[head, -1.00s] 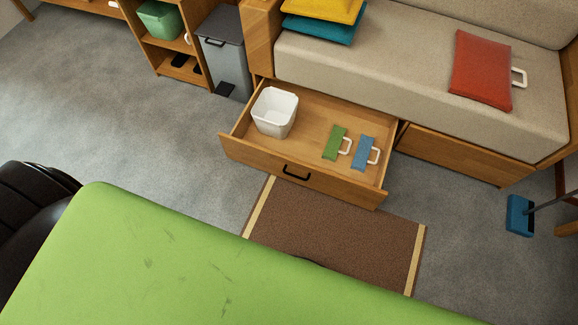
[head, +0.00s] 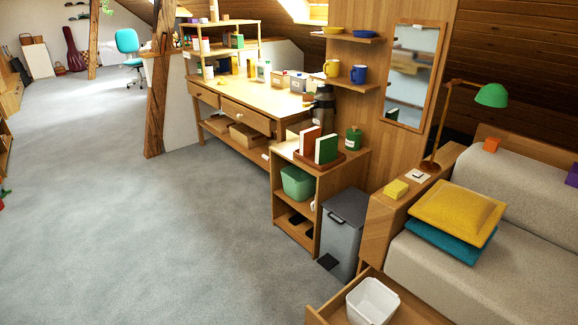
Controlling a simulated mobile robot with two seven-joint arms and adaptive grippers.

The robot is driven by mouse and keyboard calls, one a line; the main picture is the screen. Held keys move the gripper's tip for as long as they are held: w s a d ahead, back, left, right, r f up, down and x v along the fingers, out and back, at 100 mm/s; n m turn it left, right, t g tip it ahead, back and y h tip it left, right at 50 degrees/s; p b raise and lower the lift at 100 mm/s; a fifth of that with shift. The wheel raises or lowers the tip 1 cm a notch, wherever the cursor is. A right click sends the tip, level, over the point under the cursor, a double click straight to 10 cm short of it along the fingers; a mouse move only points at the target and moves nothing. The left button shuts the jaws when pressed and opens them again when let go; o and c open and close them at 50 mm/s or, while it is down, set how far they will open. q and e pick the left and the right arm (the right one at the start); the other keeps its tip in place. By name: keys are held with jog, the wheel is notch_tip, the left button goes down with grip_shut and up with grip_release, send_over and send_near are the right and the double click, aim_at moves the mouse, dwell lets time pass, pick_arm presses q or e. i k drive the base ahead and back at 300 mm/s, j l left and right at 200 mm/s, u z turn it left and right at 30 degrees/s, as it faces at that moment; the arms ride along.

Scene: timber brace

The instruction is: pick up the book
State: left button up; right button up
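Two upright book-like items stand on a brown tray (head: 338,166) on top of a low wooden shelf unit (head: 290,165). One is red-brown (head: 307,143) and the other is a green book (head: 327,149), both with pale page edges. They stand close together, and the green one partly hides the tray behind it. I cannot tell which of them the task means. Neither of my grippers shows in the head view.
A grey pedal bin (head: 343,230) stands right of the shelf unit. An open drawer (head: 328,303) with a white bin (head: 372,300) juts out below the sofa (head: 440,275). A wooden post (head: 160,90) stands by the workbench (head: 250,95). Grey floor (head: 150,230) lies clear at left.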

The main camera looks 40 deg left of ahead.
aim_at(326, 146)
jog(key=u, duration=0.85)
jog(key=z, duration=0.2)
jog(key=i+j+z, duration=0.45)
jog(key=j+z, duration=0.25)
jog(key=i+j+z, duration=0.15)
jog(key=z, duration=0.2)
jog(key=j+z, duration=0.35)
jog(key=j, duration=0.15)
jog(key=i+j, duration=0.05)
